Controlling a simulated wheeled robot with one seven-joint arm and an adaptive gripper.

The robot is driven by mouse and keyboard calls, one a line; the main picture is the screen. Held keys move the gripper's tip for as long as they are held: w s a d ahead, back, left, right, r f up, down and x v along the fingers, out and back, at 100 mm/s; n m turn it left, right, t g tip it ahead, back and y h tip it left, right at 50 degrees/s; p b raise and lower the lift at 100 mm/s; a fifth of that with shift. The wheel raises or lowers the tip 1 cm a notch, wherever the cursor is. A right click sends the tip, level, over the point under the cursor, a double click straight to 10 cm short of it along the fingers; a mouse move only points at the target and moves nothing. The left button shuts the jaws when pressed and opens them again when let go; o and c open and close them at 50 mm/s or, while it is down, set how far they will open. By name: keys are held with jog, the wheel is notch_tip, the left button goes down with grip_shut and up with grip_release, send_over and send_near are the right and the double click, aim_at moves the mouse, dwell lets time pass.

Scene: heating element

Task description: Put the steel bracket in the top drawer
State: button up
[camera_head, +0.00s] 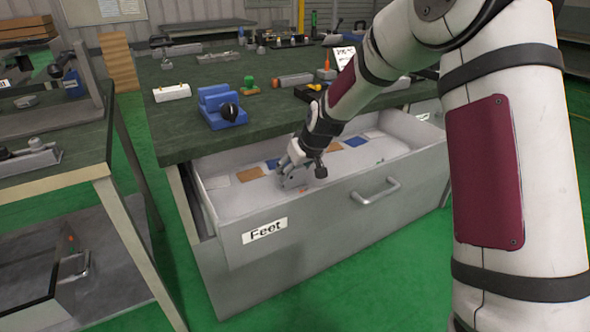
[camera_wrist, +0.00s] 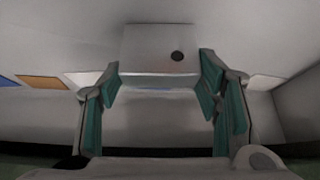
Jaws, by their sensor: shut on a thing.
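The top drawer (camera_head: 330,217) is pulled open beneath the green bench top, with a handle and a "Feet" label on its front. My gripper (camera_head: 292,176) is down inside the open drawer, near its front wall and left part. In the wrist view, my gripper (camera_wrist: 158,80) has its green-padded fingers on either side of the steel bracket (camera_wrist: 158,47), a flat grey plate with one dark round hole. The gripper is shut on the bracket, low over the drawer floor. Whether the bracket touches the floor cannot be told. In the head view the bracket is mostly hidden by the gripper.
Flat blue, brown and white pieces lie along the drawer floor, including a brown one (camera_head: 250,174). A blue vise (camera_head: 222,108) and several small parts stand on the bench (camera_head: 270,118) above. Another workbench (camera_head: 60,160) stands at the left.

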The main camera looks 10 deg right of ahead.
jog(key=shift+f, duration=0.15)
jog(key=o, duration=1.4)
jog(key=p+v, duration=0.3)
jog(key=v, duration=0.9)
jog(key=shift+s, duration=0.1)
jog(key=s+r+m+g+h, duration=0.15)
jog(key=s+r, duration=0.25)
jog(key=s, duration=0.7)
jog(key=s+r+g+h, duration=0.15)
jog(key=s+r, duration=0.35)
jog(key=s, duration=0.7)
jog(key=s+d+g, duration=0.1)
jog(key=s, duration=0.6)
jog(key=s+d+m, duration=0.1)
jog(key=s, duration=0.7)
jog(key=s+m+g+y, duration=0.1)
jog(key=s, duration=0.6)
jog(key=shift+s+d+f+g, duration=0.2)
jog(key=shift+d+f+g, duration=0.1)
jog(key=shift+d, duration=0.1)
